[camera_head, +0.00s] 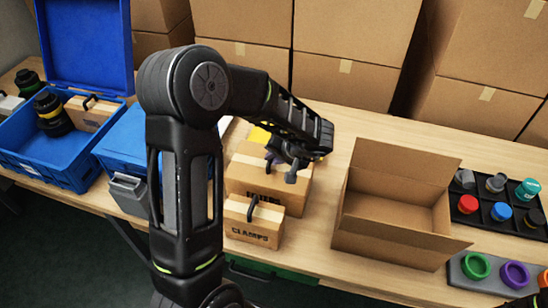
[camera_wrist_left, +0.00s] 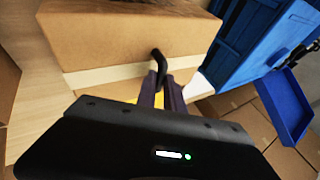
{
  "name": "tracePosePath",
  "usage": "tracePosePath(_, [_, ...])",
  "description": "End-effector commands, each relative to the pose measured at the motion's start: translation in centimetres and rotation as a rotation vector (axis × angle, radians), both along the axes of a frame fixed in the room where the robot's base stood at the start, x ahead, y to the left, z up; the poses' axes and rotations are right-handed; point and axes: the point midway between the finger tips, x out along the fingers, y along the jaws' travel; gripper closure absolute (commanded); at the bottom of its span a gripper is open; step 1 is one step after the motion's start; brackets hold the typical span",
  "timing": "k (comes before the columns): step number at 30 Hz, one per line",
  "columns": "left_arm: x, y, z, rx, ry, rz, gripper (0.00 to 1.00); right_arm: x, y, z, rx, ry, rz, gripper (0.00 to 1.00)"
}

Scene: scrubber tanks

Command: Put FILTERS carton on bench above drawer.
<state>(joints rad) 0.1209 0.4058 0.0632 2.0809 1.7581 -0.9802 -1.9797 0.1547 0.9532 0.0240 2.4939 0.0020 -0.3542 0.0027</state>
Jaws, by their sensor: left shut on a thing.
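A larger brown carton (camera_head: 236,178) stands on the bench. Its front label is partly hidden, and I cannot read it fully. My left gripper (camera_head: 283,163) is over its top, reaching in from behind my arm. In the left wrist view, my left gripper's purple fingers (camera_wrist_left: 160,88) are shut on the black handle (camera_wrist_left: 157,62) of a brown carton (camera_wrist_left: 125,35) with a pale tape strip. A smaller carton marked CLAMPS (camera_head: 246,230) stands in front of the larger one, its black handle up. A green drawer (camera_head: 265,272) shows below the bench's front edge.
An open empty cardboard box (camera_head: 385,240) stands just right of the cartons. Farther right are a black tray (camera_head: 468,216) of coloured caps and a grey rack (camera_head: 494,279) with rings. Blue crates (camera_head: 70,163) stand left. Large cartons (camera_head: 345,80) line the back.

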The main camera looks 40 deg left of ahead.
Motion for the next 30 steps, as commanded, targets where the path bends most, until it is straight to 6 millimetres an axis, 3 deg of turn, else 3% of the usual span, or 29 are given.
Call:
tracePosePath(7, [0.0, 0.0, 0.0, 0.001, -0.001, 0.001, 1.00, 0.0, 0.0, 0.3, 0.000, 0.000, 0.000, 0.66])
tracePosePath(8, [0.0, 0.0, -0.2, 0.000, 0.000, 0.001, 0.86, 0.0, 0.0, 0.2, -0.001, 0.000, 0.000, 0.66])
tracePosePath(15, [0.0, 0.0, -0.2, 0.000, -0.001, 0.001, 0.66, 0.0, 0.0, 0.2, -0.001, 0.001, -0.001, 0.66])
tracePosePath(25, [0.0, 0.0, -0.1, 0.000, -0.001, 0.000, 0.66, 0.0, 0.0, 0.0, 0.000, 0.000, 0.000, 0.66])
tracePosePath(30, [-0.2, -0.8, 1.4, -0.001, -0.002, -0.001, 0.66, 0.0, 0.0, 0.3, -0.001, 0.000, 0.000, 0.66])
